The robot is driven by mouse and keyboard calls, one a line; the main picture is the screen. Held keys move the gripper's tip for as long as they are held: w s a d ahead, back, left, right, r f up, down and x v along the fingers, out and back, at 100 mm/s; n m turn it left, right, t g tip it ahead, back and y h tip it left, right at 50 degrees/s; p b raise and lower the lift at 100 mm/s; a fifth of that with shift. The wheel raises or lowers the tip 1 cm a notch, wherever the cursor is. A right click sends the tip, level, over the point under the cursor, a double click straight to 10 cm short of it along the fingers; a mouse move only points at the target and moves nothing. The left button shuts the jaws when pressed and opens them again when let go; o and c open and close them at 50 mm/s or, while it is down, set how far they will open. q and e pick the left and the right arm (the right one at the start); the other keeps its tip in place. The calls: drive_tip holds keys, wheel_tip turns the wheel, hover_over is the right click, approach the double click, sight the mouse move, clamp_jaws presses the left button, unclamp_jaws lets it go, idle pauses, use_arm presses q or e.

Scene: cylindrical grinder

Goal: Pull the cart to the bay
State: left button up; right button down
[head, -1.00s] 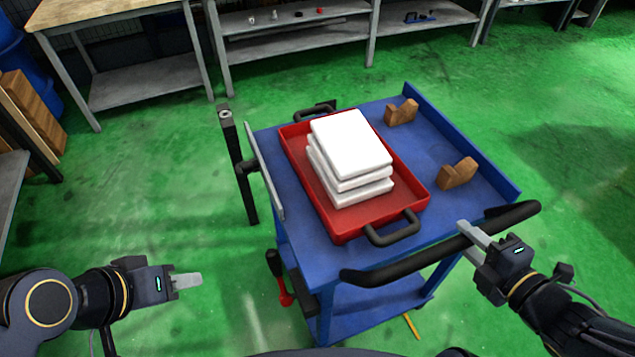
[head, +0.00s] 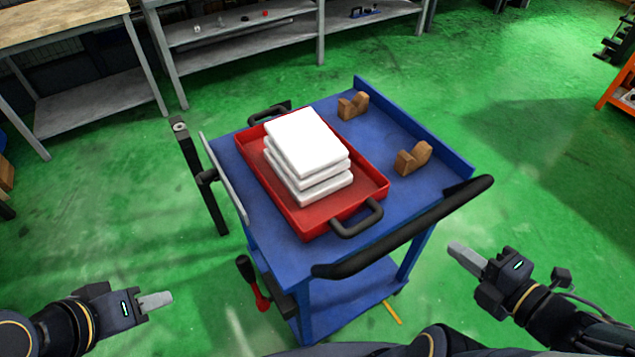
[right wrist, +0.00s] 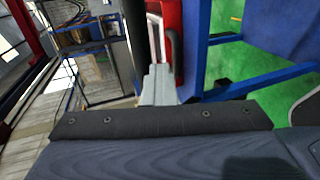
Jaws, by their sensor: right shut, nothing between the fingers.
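The blue cart (head: 405,215) stands in front of me, its black push handle (head: 410,228) on the near side. It carries a red tray (head: 300,215) with a stack of white blocks (head: 308,150). My right gripper (head: 455,250) is shut and empty, just right of and below the handle, apart from it. Its closed fingers (right wrist: 158,85) also show in the right wrist view, pointing past part of the cart (right wrist: 235,35). My left gripper (head: 165,298) is left of the cart and away from it; only one finger edge shows. No marked bay is identifiable.
Two brown V-shaped rests (head: 412,157) stand on the cart top. A dark post (head: 203,180) is at the cart's left side. Grey shelving (head: 250,45) and a wooden-topped bench (head: 50,20) line the back. An orange stand (head: 618,85) is far right. Green floor is open right.

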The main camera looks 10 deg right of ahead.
drive_tip(key=shift+s+d, duration=0.1)
drive_tip(key=shift+s, duration=0.05)
drive_tip(key=s+d+b, duration=0.2)
drive_tip(key=s, duration=0.6)
drive_tip(key=shift+d, duration=0.4)
idle(0.3)
drive_tip(key=c, duration=2.1)
unclamp_jaws()
drive_tip(key=shift+c, duration=0.2)
drive_tip(key=o, duration=1.1)
drive_tip(key=shift+o, duration=0.2)
drive_tip(key=shift+r, duration=0.1)
drive_tip(key=s+d+r+p, duration=0.1)
drive_tip(key=s+d+r, duration=0.1)
drive_tip(key=s+r, duration=0.3)
drive_tip(key=shift+s+d, duration=0.35)
drive_tip(key=shift+s, duration=0.9)
